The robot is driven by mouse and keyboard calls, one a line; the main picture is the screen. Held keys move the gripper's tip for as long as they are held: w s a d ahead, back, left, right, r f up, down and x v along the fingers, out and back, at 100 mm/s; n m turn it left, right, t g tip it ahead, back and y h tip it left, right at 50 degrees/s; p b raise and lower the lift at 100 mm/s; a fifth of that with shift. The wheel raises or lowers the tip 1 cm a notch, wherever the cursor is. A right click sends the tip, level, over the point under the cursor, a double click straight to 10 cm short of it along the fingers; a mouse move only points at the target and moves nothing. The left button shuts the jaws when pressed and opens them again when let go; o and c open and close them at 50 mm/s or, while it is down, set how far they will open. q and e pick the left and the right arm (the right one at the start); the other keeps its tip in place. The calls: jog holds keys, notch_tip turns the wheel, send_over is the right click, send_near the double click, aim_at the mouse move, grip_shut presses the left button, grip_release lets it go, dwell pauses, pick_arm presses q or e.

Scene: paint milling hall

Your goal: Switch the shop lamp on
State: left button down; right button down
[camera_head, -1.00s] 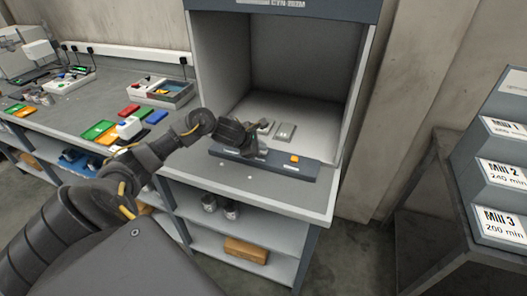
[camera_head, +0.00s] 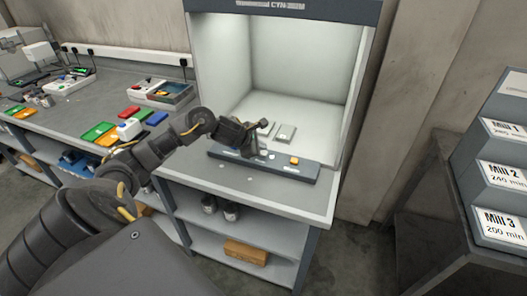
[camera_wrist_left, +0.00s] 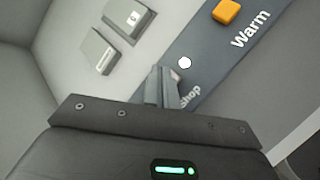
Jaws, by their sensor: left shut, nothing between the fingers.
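The light booth (camera_head: 297,62) stands on a bench with its inside brightly lit. A dark control strip (camera_head: 300,172) runs along its front edge and also shows in the left wrist view (camera_wrist_left: 214,56). An orange button (camera_head: 294,160) on the strip sits beside the word "Warm" in the wrist view (camera_wrist_left: 226,11). The word "Shop" (camera_wrist_left: 190,97) is partly covered by my fingers. A round white spot (camera_wrist_left: 185,63) shows just beyond the fingertips. My left gripper (camera_head: 262,151) is shut and empty, low over the strip at the "Shop" label; I cannot tell whether it touches. My right gripper is out of view.
Two light grey blocks (camera_wrist_left: 128,17) lie on the booth floor behind the strip. A bench (camera_head: 110,100) with coloured plates is at the left. A sloped stand with "Mill" labels (camera_head: 500,172) is at the right. Cans (camera_head: 231,211) stand on the shelf below.

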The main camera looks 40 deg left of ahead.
pick_arm(q)
jog(key=shift+r, duration=0.3)
notch_tip(320, 180, up, 6)
jog(key=p, duration=0.4)
dwell(0.7)
